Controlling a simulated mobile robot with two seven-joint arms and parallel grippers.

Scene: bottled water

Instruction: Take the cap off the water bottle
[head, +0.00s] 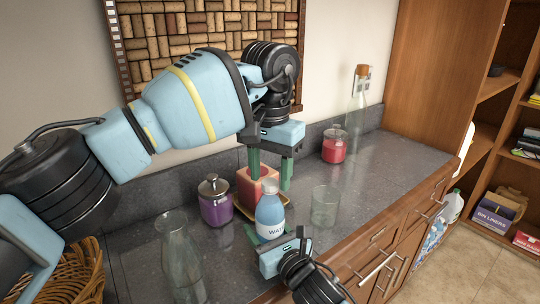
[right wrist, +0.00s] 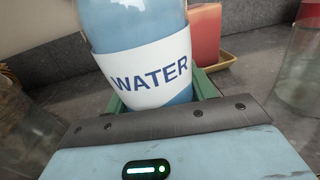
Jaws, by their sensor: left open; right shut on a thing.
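The water bottle (head: 270,212) is light blue with a white WATER label and stands near the counter's front edge. Its label also fills the middle of the right wrist view (right wrist: 148,72), where the bottle's top is cut off. My right gripper (head: 255,234) is shut on the bottle's lower part, with green fingers at its sides (right wrist: 160,98). My left gripper (head: 271,172) is open, pointing down above and behind the bottle, its two green fingers apart. In the head view the bottle's cap is hard to make out.
A red-pink candle block (head: 258,184) on a yellow tray (head: 246,208) stands just behind the bottle. A purple jar (head: 215,203), a glass carafe (head: 178,255) and a clear glass (head: 325,207) stand around it. A red jar (head: 334,146) and corked bottle (head: 357,105) are farther back. Counter at right is clear.

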